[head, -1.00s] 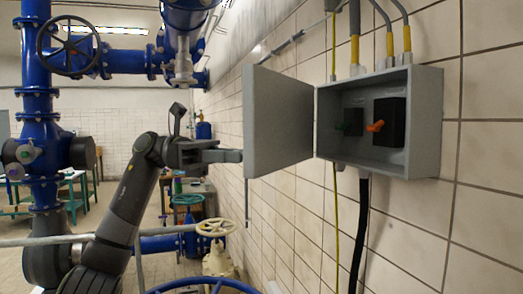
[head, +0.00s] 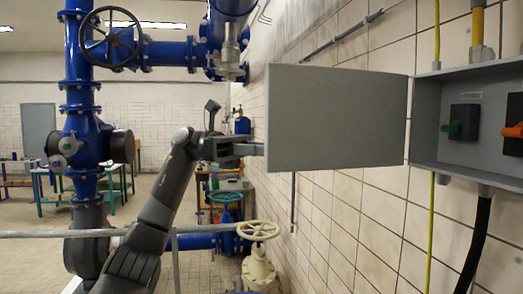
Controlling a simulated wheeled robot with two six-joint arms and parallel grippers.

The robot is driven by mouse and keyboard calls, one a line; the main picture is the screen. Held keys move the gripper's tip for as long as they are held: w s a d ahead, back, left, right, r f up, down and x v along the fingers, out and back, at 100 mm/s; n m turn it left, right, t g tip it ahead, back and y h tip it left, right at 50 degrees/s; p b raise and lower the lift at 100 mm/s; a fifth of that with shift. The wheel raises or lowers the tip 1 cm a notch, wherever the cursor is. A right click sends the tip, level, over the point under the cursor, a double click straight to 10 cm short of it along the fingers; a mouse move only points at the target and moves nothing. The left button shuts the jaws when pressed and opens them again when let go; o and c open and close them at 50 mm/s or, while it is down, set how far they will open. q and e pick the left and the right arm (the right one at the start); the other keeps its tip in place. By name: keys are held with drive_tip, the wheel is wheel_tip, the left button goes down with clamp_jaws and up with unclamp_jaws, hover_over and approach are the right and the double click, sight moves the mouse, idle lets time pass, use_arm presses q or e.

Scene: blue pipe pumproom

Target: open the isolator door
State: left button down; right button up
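The isolator is a grey wall box (head: 430,125) on the tiled wall at the right, partly cut off by the picture edge. Its grey door (head: 336,118) is swung wide open to the left, hinged at the box's left side. My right gripper is out of view.
Blue pipework with a dark handwheel (head: 112,38) stands at the left, behind my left arm. A cream valve wheel (head: 258,230) is below the door. Cables run below the box.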

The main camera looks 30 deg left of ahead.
use_arm(q)
drive_tip(key=shift+w, duration=0.2)
drive_tip(key=c, duration=1.4)
unclamp_jaws()
drive_tip(key=shift+d, duration=0.1)
drive_tip(key=shift+c, duration=0.2)
drive_tip(key=shift+o, duration=0.9)
drive_tip(key=shift+w+d, duration=0.25)
drive_tip(key=shift+s, duration=0.1)
drive_tip(key=shift+a, duration=0.1)
